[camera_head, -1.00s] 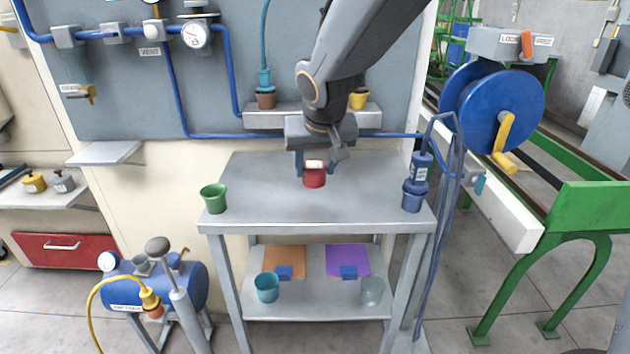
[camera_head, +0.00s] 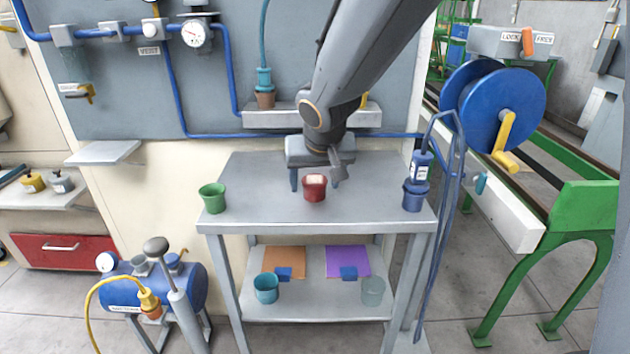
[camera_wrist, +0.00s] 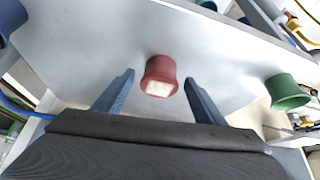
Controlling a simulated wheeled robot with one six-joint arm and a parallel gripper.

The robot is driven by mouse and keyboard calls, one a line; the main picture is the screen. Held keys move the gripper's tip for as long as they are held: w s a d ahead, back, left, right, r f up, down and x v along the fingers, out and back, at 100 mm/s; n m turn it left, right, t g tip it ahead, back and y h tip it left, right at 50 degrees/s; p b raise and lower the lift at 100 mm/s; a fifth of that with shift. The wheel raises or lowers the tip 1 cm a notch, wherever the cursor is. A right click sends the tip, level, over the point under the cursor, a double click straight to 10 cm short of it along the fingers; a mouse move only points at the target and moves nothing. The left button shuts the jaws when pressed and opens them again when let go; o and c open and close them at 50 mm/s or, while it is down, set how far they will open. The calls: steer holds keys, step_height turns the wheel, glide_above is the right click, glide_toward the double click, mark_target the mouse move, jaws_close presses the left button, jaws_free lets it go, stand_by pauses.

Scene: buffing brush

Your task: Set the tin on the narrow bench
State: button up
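A small red pot-shaped container (camera_head: 315,193) with a pale square patch at its top stands near the middle of the grey bench top (camera_head: 262,199). I take it to be the tin. It also shows in the wrist view (camera_wrist: 157,72), where the pale patch faces the camera. My gripper (camera_head: 317,180) is over the bench with a finger to each side of the red container. In the wrist view my gripper (camera_wrist: 158,80) is open, with a visible gap between each finger and the container. The container's underside is hidden.
A green pot (camera_head: 213,198) stands at the bench's left end and a dark blue pot (camera_head: 414,197) at its right end. A wall shelf (camera_head: 270,119) holds a brown pot behind. Teal (camera_head: 266,288) and translucent (camera_head: 373,291) cups stand on the lower shelf. A blue reel (camera_head: 502,105) is at right.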

steer(key=shift+r, duration=0.2)
steer(key=a+p+v, duration=0.1)
steer(key=v, duration=1.1)
steer(key=s+d+f+m+g, duration=0.1)
steer(key=s+d+f+g, duration=0.5)
steer(key=s+d+f, duration=1)
steer(key=shift+d+f+m+h, duration=0.3)
steer(key=shift+d, duration=0.45)
steer(key=shift+r, duration=0.1)
steer(key=shift+s+a+r+p, duration=0.1)
steer(key=shift+a+r+p, duration=0.05)
steer(key=shift+a+p, duration=0.3)
